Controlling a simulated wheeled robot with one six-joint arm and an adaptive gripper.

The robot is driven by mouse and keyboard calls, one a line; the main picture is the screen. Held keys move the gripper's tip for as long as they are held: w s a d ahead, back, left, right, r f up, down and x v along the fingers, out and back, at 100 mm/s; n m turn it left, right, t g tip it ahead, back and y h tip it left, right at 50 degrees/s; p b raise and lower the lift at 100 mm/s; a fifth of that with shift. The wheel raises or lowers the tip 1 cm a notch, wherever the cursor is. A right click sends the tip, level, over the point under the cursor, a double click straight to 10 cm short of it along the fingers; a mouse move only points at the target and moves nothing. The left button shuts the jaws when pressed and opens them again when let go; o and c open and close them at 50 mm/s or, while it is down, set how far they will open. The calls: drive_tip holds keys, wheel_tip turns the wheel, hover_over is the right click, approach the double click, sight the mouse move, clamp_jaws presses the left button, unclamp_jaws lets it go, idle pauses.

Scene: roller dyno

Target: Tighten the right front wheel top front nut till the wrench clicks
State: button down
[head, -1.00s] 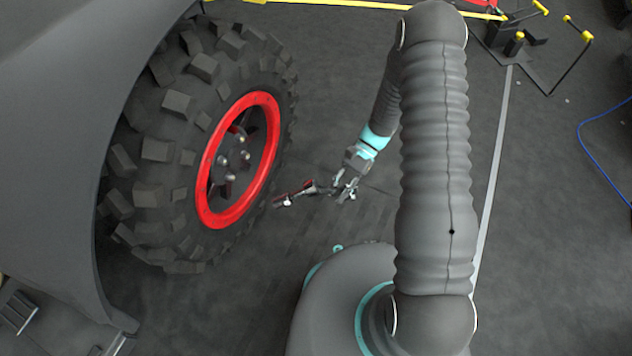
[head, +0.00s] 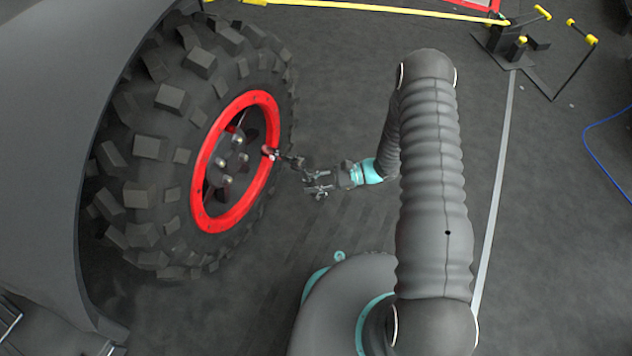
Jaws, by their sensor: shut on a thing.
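The wheel (head: 148,147) is a knobbly black tyre with a red rim ring (head: 205,212) and a dark hub at the left. Several metallic wheel nuts (head: 233,158) show around the hub; which one is the top front nut I cannot tell for sure. My gripper (head: 308,180) is right of the wheel, shut on the wrench (head: 290,160). The wrench is dark with a red part, and its head end overlaps the right side of the red rim in the picture. It appears apart from the nuts; its depth to the wheel is hard to judge.
The dark grey vehicle body (head: 50,110) curves over the tyre at the left. A yellow bar (head: 380,9) runs along the top, with a black and yellow stand (head: 515,40) at the upper right. A blue cable (head: 592,150) lies at the right.

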drive_tip(key=w+a, duration=0.2)
drive_tip(key=a, duration=0.3)
drive_tip(key=shift+a, duration=0.3)
idle(0.4)
drive_tip(key=shift+w, duration=0.25)
idle(1.0)
drive_tip(key=shift+w+a+b, duration=0.2)
drive_tip(key=shift+a+b, duration=0.15)
drive_tip(key=shift+a, duration=0.15)
drive_tip(key=shift+w+a+b, duration=0.2)
drive_tip(key=shift+a+b, duration=0.1)
drive_tip(key=shift+a, duration=0.15)
idle(1.3)
drive_tip(key=shift+s+a+f, duration=0.1)
drive_tip(key=shift+s+a, duration=0.05)
drive_tip(key=shift+s, duration=0.2)
drive_tip(key=shift+s+a+f+m, duration=0.1)
drive_tip(key=shift+s+m, duration=0.2)
drive_tip(key=shift+s+a+f+y+b, duration=0.1)
drive_tip(key=shift+s+a+y+b, duration=0.05)
drive_tip(key=shift+s+y+b, duration=0.2)
idle(0.5)
drive_tip(key=shift+s+a+f+m, duration=0.1)
drive_tip(key=shift+s+a+m, duration=0.05)
drive_tip(key=shift+s+m, duration=0.2)
drive_tip(key=shift+s+a, duration=0.1)
drive_tip(key=shift+s, duration=0.15)
drive_tip(key=shift+s+g, duration=0.15)
drive_tip(key=shift+g, duration=0.25)
